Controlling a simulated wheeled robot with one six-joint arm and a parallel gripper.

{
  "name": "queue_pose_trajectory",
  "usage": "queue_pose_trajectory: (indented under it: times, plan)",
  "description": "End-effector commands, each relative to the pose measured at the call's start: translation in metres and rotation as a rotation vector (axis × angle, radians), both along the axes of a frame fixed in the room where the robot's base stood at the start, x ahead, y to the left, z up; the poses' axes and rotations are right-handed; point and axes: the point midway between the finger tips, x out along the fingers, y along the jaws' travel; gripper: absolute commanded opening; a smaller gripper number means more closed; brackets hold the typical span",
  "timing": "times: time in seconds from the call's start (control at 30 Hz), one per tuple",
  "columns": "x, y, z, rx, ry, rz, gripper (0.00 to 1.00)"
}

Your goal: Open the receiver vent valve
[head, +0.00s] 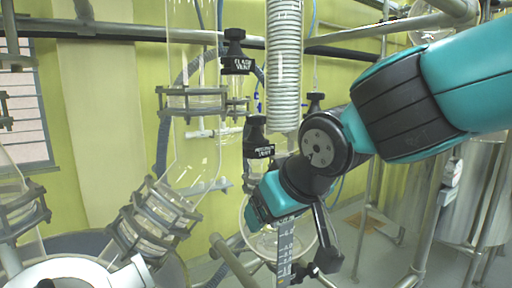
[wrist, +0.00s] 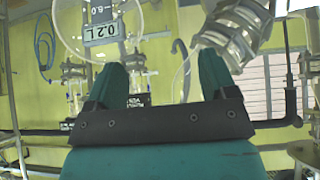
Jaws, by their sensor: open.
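The receiver vent valve (head: 257,130) is a black knob with a black label (head: 260,152), below and right of a similar valve whose label appears to read "flask vent" (head: 237,66). My gripper (head: 262,203) is just below the receiver vent valve in the head view and hides part of the glass there. In the wrist view my gripper (wrist: 162,78) is open, with nothing held between its teal fingers. A black vent label (wrist: 138,100) shows behind the left finger, partly hidden. I cannot tell how far the gripper is from the knob or whether the valve is turned.
A round glass receiver (head: 312,232) with a scale strip (head: 285,252) is close beside my gripper. A coiled glass condenser (head: 284,65), clamped glass joints (head: 155,215) and metal pipes crowd the left and middle. Metal frame tubes (head: 425,225) stand at the right.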

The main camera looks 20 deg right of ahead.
Motion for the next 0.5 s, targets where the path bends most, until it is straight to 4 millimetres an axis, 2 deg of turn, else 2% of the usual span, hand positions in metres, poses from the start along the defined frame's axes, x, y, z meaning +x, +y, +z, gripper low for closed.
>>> queue_pose_trajectory:
  times: [0.03, 0.1, 0.2, 0.4, 0.5]
  plan:
    - [0.022, 0.004, -0.010, -0.001, -0.121, -0.057, 0.78]
    - [0.047, 0.004, 0.006, 0.002, -0.296, -0.149, 0.78]
    - [0.066, 0.004, 0.036, 0.016, -0.527, -0.257, 0.78]
    - [0.067, 0.002, 0.084, 0.035, -0.831, -0.382, 0.78]
    - [0.065, 0.001, 0.096, 0.038, -0.892, -0.409, 0.78]
